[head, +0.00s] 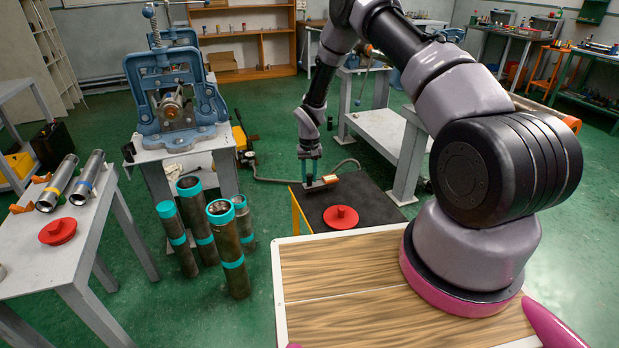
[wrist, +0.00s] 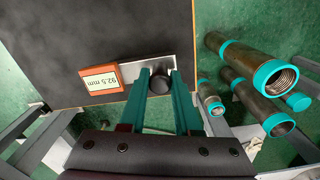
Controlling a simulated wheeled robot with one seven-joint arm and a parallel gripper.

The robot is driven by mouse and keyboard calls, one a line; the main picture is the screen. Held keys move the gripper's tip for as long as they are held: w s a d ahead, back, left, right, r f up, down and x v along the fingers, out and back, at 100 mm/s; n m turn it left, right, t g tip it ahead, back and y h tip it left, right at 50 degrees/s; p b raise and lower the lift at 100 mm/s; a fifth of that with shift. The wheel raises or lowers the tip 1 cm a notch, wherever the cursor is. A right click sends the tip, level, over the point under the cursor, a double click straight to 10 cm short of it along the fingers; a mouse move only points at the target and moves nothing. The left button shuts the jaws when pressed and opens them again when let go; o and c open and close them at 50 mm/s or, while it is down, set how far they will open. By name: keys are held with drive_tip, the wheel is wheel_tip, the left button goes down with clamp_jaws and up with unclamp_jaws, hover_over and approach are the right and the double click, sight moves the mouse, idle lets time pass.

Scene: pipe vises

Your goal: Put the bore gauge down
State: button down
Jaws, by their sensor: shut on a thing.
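The bore gauge (head: 328,179) has an orange display block reading 92.5 mm, a silver bar and a dark round handle. It also shows in the wrist view, with its orange block (wrist: 100,79) left of the fingers. My gripper (head: 309,178) points down at the dark-topped table (head: 372,199), over its back left part. In the wrist view its teal fingers (wrist: 160,78) are closed about the gauge's dark handle. The gauge is at or just above the tabletop; I cannot tell whether it touches. Its underside is hidden.
A red flanged disc (head: 341,217) lies on the same table, in front of the gauge. Several teal-banded pipes (head: 228,245) stand on the floor to the left. A blue pipe vise (head: 170,90) stands behind them. The tabletop right of the gauge is bare.

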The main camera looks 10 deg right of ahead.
drive_tip(key=shift+f, duration=0.2)
drive_tip(key=shift+f, duration=0.15)
drive_tip(key=c, duration=0.6)
unclamp_jaws()
